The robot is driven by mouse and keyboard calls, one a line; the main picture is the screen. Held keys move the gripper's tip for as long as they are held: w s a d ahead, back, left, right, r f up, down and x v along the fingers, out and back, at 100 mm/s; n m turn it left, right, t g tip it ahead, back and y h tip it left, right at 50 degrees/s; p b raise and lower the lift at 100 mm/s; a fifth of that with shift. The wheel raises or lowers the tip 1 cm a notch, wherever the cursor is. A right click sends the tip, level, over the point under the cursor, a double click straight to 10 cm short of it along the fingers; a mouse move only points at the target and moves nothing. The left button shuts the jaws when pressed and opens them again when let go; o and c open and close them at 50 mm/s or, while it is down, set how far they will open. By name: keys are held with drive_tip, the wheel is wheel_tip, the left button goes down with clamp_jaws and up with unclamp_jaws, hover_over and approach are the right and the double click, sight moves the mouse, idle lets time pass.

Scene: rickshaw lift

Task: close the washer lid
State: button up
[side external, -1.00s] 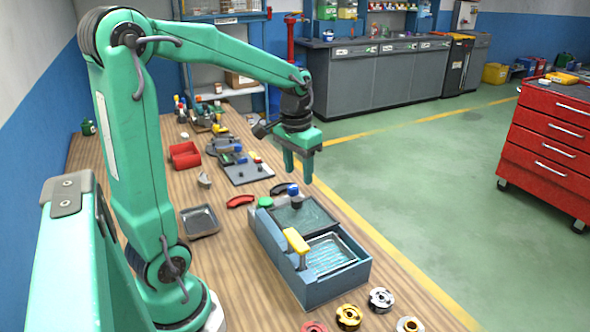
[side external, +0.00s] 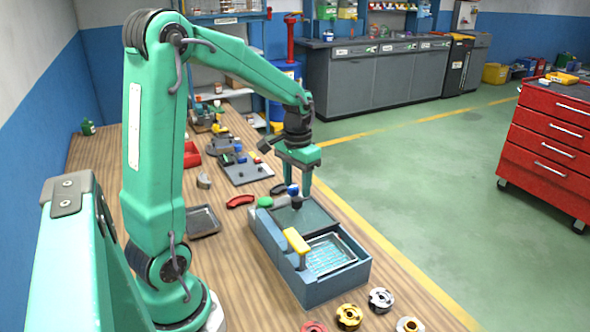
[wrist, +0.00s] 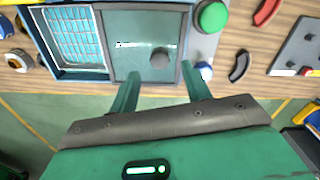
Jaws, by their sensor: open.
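The washer (side external: 318,290) is a blue-grey box on the bench. Its front half is open and shows a wire basket (side external: 328,256), which is also at the left of the wrist view (wrist: 77,40). The lid, a flat grey-green panel (side external: 312,219), lies over the rear half, beside the basket, and fills the middle of the wrist view (wrist: 140,25). A dark round knob (wrist: 160,58) stands on the lid. My gripper (side external: 296,193) is open and empty just above the lid. In the wrist view its fingertips (wrist: 160,76) are apart, with the knob just beyond the gap; contact cannot be told.
A metal tray (side external: 203,221) lies to the left. Several metal rings (side external: 349,316) lie in front.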

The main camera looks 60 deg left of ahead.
sight(297, 199)
drive_tip(key=shift+f, duration=2.1)
drive_tip(key=shift+c, duration=0.5)
clamp_jaws()
